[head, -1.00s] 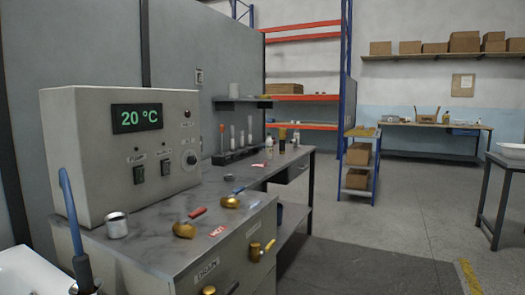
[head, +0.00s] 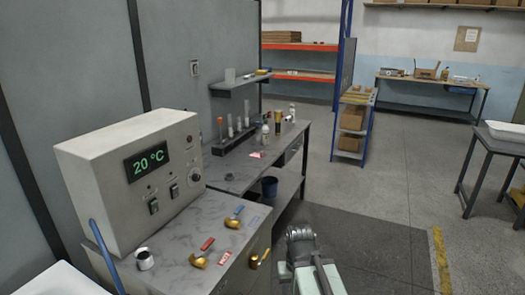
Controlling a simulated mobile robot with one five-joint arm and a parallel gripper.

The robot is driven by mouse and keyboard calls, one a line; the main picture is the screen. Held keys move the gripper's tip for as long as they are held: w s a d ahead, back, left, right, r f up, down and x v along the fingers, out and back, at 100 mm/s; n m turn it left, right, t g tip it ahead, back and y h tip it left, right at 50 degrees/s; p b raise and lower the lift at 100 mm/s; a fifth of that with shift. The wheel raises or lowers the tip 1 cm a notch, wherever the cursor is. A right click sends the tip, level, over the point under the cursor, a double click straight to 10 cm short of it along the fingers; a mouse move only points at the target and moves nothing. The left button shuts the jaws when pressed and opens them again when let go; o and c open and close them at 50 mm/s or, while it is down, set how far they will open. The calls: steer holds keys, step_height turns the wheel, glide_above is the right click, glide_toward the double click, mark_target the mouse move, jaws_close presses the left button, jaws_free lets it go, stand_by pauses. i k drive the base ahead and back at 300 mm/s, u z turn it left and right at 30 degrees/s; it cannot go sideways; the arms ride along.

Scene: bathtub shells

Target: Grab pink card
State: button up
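A small pink card (head: 256,154) lies flat on the grey bench, in front of the rack of tubes. My gripper (head: 300,234) shows at the bottom middle, at the end of my pale arm, over the dark floor mat. It is well apart from the card, nearer the camera and to the right. Its fingers are too small and dark to tell open from shut, and I see nothing held in it.
A tube rack (head: 235,138) and bottles (head: 278,120) stand near the card. A blue bucket (head: 270,187) sits below. Floor to the right is open.

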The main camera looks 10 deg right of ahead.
mark_target(254, 155)
steer(key=z, duration=1.05)
steer(key=i, duration=5.65)
steer(key=u, duration=5.15)
